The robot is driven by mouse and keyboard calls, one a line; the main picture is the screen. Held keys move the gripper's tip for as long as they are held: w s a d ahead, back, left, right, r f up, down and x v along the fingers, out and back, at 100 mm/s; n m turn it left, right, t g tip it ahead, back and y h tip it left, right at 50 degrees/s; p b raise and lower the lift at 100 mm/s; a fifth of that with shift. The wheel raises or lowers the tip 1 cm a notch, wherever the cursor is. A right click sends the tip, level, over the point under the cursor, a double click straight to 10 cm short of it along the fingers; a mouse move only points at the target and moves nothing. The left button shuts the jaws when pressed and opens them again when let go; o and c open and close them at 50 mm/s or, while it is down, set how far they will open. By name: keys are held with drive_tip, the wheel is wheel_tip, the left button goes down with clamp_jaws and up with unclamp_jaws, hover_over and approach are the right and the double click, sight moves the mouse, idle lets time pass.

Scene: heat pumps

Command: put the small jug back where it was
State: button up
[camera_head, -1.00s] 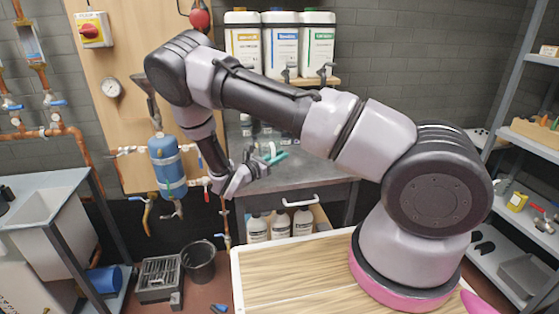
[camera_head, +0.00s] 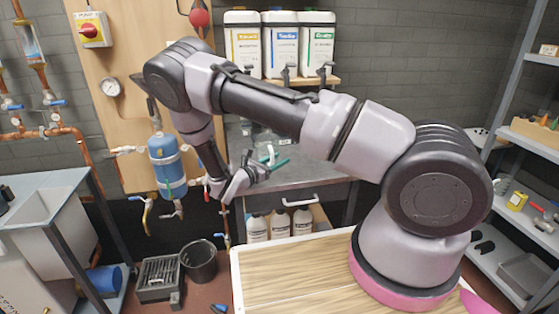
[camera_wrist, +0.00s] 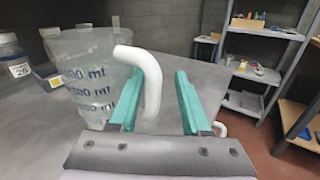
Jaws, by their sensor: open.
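The clear jug (camera_wrist: 82,75) with blue ml marks stands upright on the grey worktop, at the left of the wrist view. Its white handle (camera_wrist: 152,82) lies between the two teal fingers, closer to the left finger, which overlaps the jug's side in the picture. My gripper (camera_wrist: 160,98) is open, and I see no grip on the handle. In the head view my gripper (camera_head: 270,163) is at the left part of the worktop (camera_head: 315,171), with the white handle showing beside the fingers. The jug's body is mostly hidden there by my arm.
A labelled bottle (camera_wrist: 14,60) and a small blue tray (camera_wrist: 48,77) stand left of the jug. Large canisters (camera_head: 281,45) sit on a shelf behind. A blue cylinder with pipes (camera_head: 166,165) is close left of my wrist. The worktop right of the gripper is clear.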

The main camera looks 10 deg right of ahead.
drive_tip(key=v, duration=1.1)
drive_tip(key=s+d+r+m+g+y, duration=0.3)
drive_tip(key=d+r+m+g+y, duration=0.15)
drive_tip(key=d+r+m, duration=0.35)
drive_tip(key=s+d+r+m+g+y, duration=0.35)
drive_tip(key=r+m+g, duration=0.3)
drive_tip(key=r, duration=0.45)
drive_tip(key=s+d+r+m+t+y, duration=0.2)
drive_tip(key=s+r+m+t+y, duration=0.2)
drive_tip(key=s+r+m, duration=0.3)
drive_tip(key=s+d+r+m+t+y, duration=0.2)
drive_tip(key=s+r+m+t+y, duration=0.2)
drive_tip(key=s+r, duration=0.5)
drive_tip(key=shift+r+m+y, duration=0.5)
drive_tip(key=shift+r+m, duration=0.85)
drive_tip(key=shift+r, duration=1.1)
